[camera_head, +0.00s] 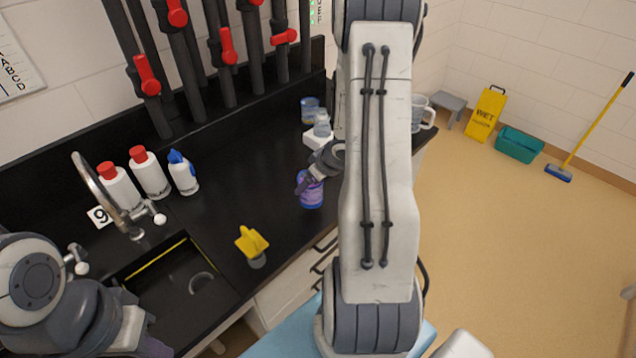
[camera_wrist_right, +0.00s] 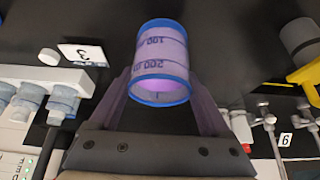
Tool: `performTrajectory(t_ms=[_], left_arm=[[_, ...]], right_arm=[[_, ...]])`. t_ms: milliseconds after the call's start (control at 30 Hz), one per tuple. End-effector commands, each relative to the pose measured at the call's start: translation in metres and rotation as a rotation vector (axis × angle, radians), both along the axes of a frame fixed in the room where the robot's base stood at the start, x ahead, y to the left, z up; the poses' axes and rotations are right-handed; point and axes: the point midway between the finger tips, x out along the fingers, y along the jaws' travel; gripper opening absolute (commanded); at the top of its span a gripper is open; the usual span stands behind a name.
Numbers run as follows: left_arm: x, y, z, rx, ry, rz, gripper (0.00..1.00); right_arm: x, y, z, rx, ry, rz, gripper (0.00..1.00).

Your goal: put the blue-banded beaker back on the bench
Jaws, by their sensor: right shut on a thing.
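The blue-banded beaker (camera_head: 311,194) is clear with blue bands and purple liquid, near the bench's front edge in the head view. In the right wrist view the beaker (camera_wrist_right: 160,65) sits between my fingers, its printed marks upside down. My right gripper (camera_head: 307,180) is shut on it; whether its base touches the bench (camera_head: 215,212) cannot be told. My right arm hides part of the bench. My left gripper (camera_head: 148,344) is only partly in view at the bottom left, and its jaws cannot be made out.
A yellow-topped object (camera_head: 253,243) stands near the front edge, beside the sink (camera_head: 183,290). White bottles (camera_head: 150,174) stand by the curved tap (camera_head: 100,190). Another blue container (camera_head: 310,104) and a white rack (camera_head: 318,137) are behind the beaker. Bare bench lies left of the beaker.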

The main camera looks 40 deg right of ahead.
Motion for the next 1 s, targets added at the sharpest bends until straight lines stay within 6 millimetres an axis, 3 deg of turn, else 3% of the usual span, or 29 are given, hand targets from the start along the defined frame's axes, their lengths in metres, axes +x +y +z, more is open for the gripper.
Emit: performTrajectory(t_ms=[300,767,800,833,1000], left_arm=[[0.0,0.0,-0.021,0.0,0.0,-0.001,0.0],[0.0,0.0,-0.023,0.0,0.0,-0.001,0.0],[0.0,0.0,-0.022,0.0,0.0,-0.001,0.0],[0.0,0.0,-0.022,0.0,0.0,-0.001,0.0],[0.0,0.0,-0.022,0.0,0.0,-0.001,0.0]], right_arm=[[0.0,0.0,-0.038,0.001,0.001,0.0,0.0],[0.0,0.0,-0.042,0.0,0.0,0.001,0.0],[0.0,0.0,-0.042,0.0,0.001,0.001,0.88],[0.0,0.0,-0.042,0.0,0.001,0.001,1.0],[0.0,0.0,-0.042,0.0,0.001,0.001,1.0]])
